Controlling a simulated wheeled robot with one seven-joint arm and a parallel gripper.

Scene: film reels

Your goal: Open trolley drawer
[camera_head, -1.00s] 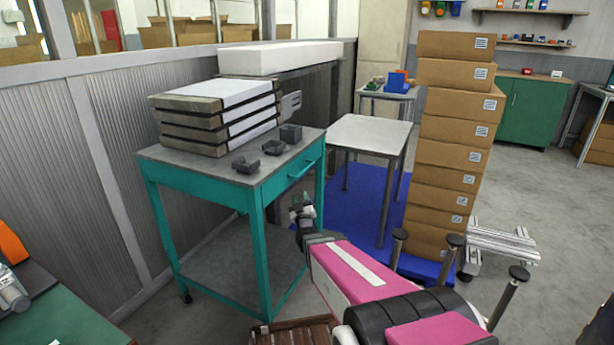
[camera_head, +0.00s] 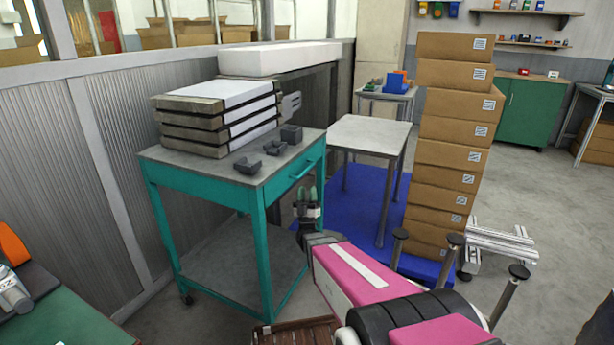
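The teal trolley (camera_head: 262,262) stands left of centre with a grey top. Its drawer (camera_head: 293,180) is on the right-hand side, under the top, with a teal bar handle (camera_head: 303,170). The drawer front looks flush with the frame. My gripper (camera_head: 307,192) is to the right of the trolley's near right leg, a little below the handle in the picture, with fingers pointing up. It appears apart from the handle. A gap shows between the two fingers, with nothing seen in it.
A tall stack of cardboard boxes (camera_head: 449,155) and a small grey table (camera_head: 368,134) stand to the right on a blue mat (camera_head: 350,215). A green bench (camera_head: 65,318) is at lower left.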

